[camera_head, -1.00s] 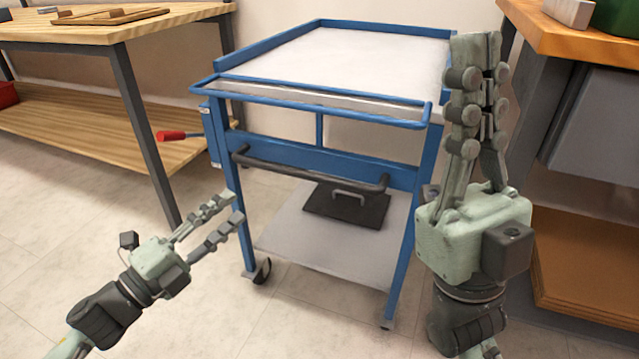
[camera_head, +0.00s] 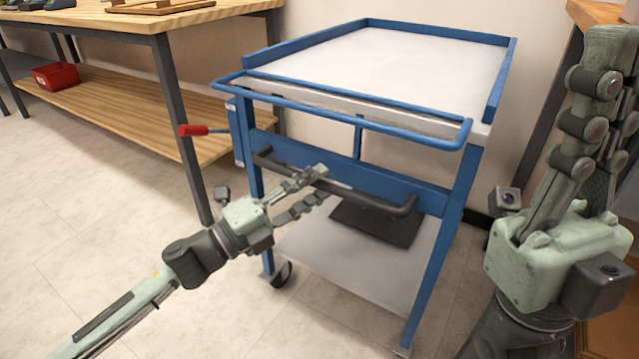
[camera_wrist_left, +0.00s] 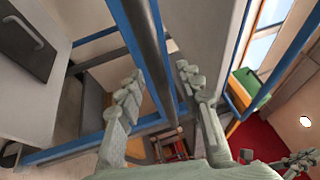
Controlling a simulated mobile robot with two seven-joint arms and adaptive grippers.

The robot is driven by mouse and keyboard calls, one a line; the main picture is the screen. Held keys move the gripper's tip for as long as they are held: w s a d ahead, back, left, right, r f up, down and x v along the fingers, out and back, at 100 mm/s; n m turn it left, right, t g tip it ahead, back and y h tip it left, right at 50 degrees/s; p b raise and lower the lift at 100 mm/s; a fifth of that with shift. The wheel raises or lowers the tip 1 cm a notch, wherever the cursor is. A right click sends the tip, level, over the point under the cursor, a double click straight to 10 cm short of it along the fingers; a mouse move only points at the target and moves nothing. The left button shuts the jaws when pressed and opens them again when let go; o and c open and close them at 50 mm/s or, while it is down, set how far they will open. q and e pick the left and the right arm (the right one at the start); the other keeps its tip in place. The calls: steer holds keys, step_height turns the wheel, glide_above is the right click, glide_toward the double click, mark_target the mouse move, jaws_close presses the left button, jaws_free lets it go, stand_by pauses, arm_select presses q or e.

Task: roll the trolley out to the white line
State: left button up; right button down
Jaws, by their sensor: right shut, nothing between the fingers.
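The trolley (camera_head: 390,62) has a blue frame, a pale top and a lower shelf, and stands ahead on castors. Its dark handle bar (camera_head: 375,197) crosses the front below the top and also shows in the left wrist view (camera_wrist_left: 148,45). My left gripper (camera_head: 322,184) is at this bar with its fingers apart. In the left wrist view the bar runs between the fingers (camera_wrist_left: 160,90); I cannot tell whether they touch it. A red-handled lever (camera_head: 194,130) sticks out on the trolley's left side. My right gripper (camera_head: 612,60) points up, shut and empty, right of the trolley. No white line is visible.
A wooden workbench (camera_head: 150,22) with a lower shelf and a red bin (camera_head: 55,76) stands at the left. A dark plate (camera_head: 377,222) lies on the trolley's lower shelf. Tiled floor (camera_head: 130,255) in front and at left is clear.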

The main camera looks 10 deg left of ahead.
arm_select(q)
steer(key=shift+w+d+r, duration=0.1)
steer(key=shift+w+d, duration=0.3)
steer(key=shift+d, duration=0.1)
jaws_close()
